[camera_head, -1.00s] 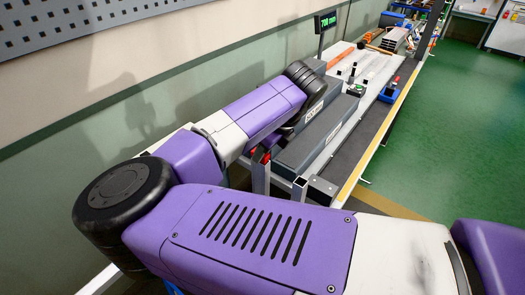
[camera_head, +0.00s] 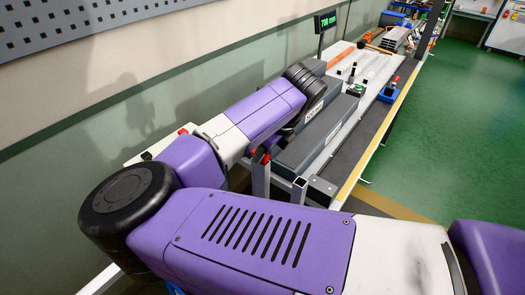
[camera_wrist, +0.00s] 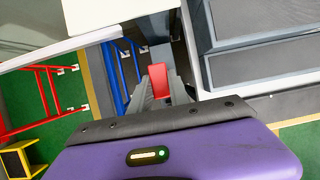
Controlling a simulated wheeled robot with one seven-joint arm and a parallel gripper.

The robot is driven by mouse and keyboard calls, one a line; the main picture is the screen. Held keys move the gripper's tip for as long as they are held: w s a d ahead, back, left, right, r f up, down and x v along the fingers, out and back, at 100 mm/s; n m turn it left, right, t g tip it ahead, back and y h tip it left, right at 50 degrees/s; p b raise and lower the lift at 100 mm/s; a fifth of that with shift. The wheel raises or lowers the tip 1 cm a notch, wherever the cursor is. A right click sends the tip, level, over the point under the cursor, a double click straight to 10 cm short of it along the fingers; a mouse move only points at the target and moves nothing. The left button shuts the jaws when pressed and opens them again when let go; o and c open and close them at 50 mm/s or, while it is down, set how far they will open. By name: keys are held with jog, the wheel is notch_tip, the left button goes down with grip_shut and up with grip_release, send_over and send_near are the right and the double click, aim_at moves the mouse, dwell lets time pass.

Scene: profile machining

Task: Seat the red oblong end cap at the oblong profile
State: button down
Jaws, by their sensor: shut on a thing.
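The red end cap (camera_wrist: 160,84) sits between the two grey fingers of my gripper (camera_wrist: 163,78) in the wrist view. The gripper is shut on it, and the cap's broad flat face shows. In the head view my own arm hides most of the gripper. A small red patch (camera_head: 266,158) shows beside the arm's end there, but I cannot tell if it is the cap. I cannot make out the oblong profile for certain in either view.
Long dark grey machine beds (camera_head: 312,140) run along the bench, and similar grey blocks (camera_wrist: 262,68) fill the right of the wrist view. An open square tube (camera_head: 300,184) stands at the bench's near end. Blue rails (camera_wrist: 118,85) and a red frame (camera_wrist: 40,95) are below left.

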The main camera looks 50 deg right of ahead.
jog(key=shift+f, duration=0.25)
dwell(0.5)
jog(key=shift+r+p, duration=0.25)
jog(key=shift+p, duration=0.3)
dwell(1.5)
jog(key=shift+f, duration=0.3)
dwell(0.6)
jog(key=shift+r, duration=0.25)
dwell(0.3)
